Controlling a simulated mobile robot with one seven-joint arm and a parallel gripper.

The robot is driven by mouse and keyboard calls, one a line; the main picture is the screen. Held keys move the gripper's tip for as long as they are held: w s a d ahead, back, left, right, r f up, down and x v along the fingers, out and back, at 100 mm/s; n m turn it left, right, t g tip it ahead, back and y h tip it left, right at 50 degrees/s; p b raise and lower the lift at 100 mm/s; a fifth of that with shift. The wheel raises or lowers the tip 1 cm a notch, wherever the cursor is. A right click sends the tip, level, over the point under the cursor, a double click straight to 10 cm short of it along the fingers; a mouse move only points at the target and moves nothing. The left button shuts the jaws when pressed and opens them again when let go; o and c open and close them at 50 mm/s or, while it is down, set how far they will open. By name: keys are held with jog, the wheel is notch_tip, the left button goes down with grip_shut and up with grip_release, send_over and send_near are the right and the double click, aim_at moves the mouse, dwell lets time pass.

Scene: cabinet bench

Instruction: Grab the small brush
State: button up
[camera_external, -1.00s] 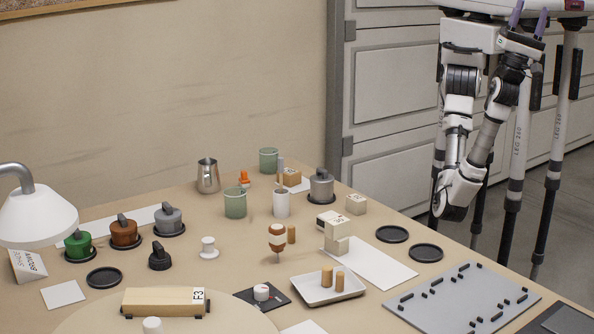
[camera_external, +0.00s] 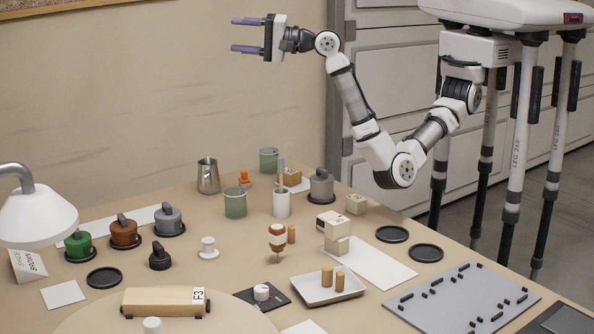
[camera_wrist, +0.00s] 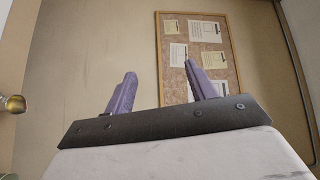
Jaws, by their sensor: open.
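My gripper (camera_external: 236,34) is raised high above the back of the table, near the wall. Its two purple fingers point left, apart and empty. In the wrist view, the open fingers (camera_wrist: 160,72) have a cork board beyond them. I cannot identify the small brush for certain. A small brown-and-white upright object (camera_external: 277,238) stands mid-table. A white cup (camera_external: 281,207) behind it holds thin upright items, too small to tell apart. Both are well below my gripper and apart from it.
Green cups (camera_external: 235,206), a metal pitcher (camera_external: 208,178) and a grey lidded pot (camera_external: 321,187) crowd the back. Stacked pale blocks (camera_external: 337,238) stand right of centre. A white tray (camera_external: 312,298) sits in front. A lamp (camera_external: 32,215) stands at left. The air around my gripper is clear.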

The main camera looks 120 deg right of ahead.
jog(key=s+d+f+m+g, duration=0.1)
jog(key=d+f+m+g, duration=0.3)
jog(key=d+f, duration=0.45)
jog(key=m+g+y+b, duration=0.3)
jog(key=m+g+y, duration=0.6)
jog(key=m+y, duration=0.3)
send_over(244, 171)
jog(key=s, duration=0.1)
notch_tip(244, 171, down, 22)
jog(key=f, duration=0.5)
jog(key=f+p, duration=0.1)
jog(key=f, duration=0.2)
jog(key=shift+w+d, duration=0.15)
jog(key=shift+w, duration=0.25)
jog(key=f, duration=0.3)
jog(key=f+p, duration=0.1)
jog(key=f, duration=0.1)
jog(key=shift+w+a+f, duration=0.15)
jog(key=shift+a+f, duration=0.1)
jog(key=shift+c, duration=0.2)
